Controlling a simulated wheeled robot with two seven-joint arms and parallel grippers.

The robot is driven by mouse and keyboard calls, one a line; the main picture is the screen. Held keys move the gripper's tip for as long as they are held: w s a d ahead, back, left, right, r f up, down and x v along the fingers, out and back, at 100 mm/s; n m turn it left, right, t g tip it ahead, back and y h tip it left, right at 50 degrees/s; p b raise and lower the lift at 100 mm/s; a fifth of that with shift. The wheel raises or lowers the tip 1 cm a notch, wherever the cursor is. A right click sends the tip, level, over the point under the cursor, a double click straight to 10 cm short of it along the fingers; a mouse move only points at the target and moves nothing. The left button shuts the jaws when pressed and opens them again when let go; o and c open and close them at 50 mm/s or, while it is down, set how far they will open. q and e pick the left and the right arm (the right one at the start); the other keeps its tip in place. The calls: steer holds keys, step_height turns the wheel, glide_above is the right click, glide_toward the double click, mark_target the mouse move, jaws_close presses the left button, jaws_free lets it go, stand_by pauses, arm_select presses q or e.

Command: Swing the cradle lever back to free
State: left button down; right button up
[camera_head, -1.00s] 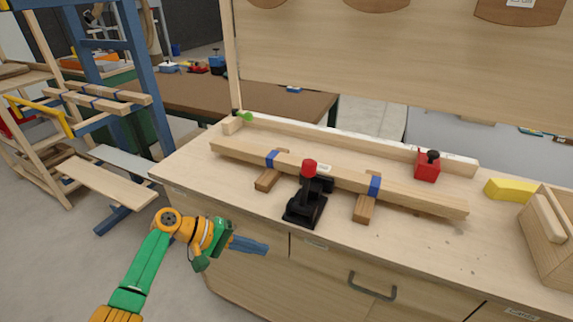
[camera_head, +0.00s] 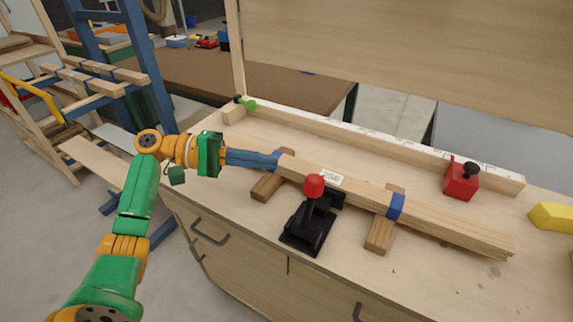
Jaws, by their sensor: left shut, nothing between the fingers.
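The cradle lever (camera_head: 311,207) is a black clamp handle with a red knob (camera_head: 314,185), standing roughly upright on a black base (camera_head: 305,240) on the bench. Behind it a long wooden bar (camera_head: 350,190) lies across two brown cradle blocks (camera_head: 380,234) with blue pads. My left gripper (camera_head: 272,160), with blue fingers, is shut and empty. It reaches in from the left, level with the bar's left part, to the left of the lever and apart from it. Its fingers hide the bar's left end; I cannot tell whether they touch it. My right gripper is not in view.
A red block with a black knob (camera_head: 461,180) and a yellow block (camera_head: 551,216) stand on the bench at the right. A white-topped rail (camera_head: 400,150) runs along the back. The bench top (camera_head: 435,280) in front of the bar is largely clear.

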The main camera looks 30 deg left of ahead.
mark_target(309, 207)
arm_select(q)
steer(key=d+p, duration=0.4)
steer(key=d, duration=0.4)
steer(key=shift+d+p, duration=0.2)
steer(key=shift+p, duration=0.15)
steer(key=shift+f, duration=0.1)
steer(key=shift+d, duration=0.1)
